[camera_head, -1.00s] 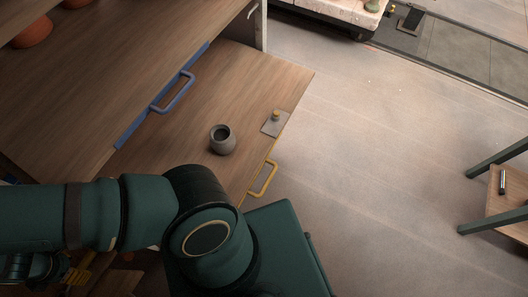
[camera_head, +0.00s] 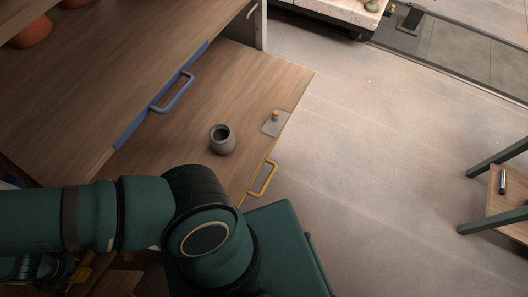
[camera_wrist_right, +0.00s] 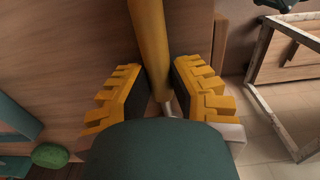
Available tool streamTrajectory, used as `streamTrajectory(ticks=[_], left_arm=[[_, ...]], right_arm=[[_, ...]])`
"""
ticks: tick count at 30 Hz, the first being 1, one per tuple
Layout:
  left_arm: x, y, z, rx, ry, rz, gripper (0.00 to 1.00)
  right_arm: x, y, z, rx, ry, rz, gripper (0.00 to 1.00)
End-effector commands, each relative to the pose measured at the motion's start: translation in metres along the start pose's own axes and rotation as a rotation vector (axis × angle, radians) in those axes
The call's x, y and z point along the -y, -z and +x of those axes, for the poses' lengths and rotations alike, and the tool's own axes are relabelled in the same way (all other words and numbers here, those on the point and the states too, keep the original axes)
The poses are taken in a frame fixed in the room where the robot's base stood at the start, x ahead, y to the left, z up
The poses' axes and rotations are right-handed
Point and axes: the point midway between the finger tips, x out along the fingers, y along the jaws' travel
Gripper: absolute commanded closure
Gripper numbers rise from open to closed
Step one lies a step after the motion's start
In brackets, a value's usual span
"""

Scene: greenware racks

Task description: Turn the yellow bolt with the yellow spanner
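The yellow bolt (camera_head: 276,114) stands on a small grey plate (camera_head: 270,128) at the right edge of the lower wooden surface. My right gripper (camera_wrist_right: 158,75) has yellow toothed fingers, closed around the yellow handle of the spanner (camera_wrist_right: 149,30). A grey metal part shows below the handle and to the right, partly hidden by the gripper body. In the head view my right gripper (camera_head: 82,268) is mostly hidden behind my arm at the lower left, well away from the bolt. My left gripper is not in view.
A grey jar (camera_head: 222,140) stands on the lower surface, left of the bolt. A blue handle (camera_head: 174,92) and a yellow handle (camera_head: 263,178) stick out from the fronts. Open floor lies to the right, with a green-legged stand (camera_head: 494,222) beyond.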

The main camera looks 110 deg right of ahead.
Motion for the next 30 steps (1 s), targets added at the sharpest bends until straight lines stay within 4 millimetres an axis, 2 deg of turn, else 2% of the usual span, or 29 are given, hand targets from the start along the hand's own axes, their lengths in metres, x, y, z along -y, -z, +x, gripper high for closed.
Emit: streamTrajectory(ticks=[16,30], left_arm=[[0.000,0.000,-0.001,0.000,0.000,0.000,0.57],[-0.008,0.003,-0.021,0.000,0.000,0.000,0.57]], right_arm=[[0.001,-0.001,0.000,0.002,0.003,0.000,1.00],[0.001,0.000,-0.040,0.001,0.001,-0.002,1.00]])
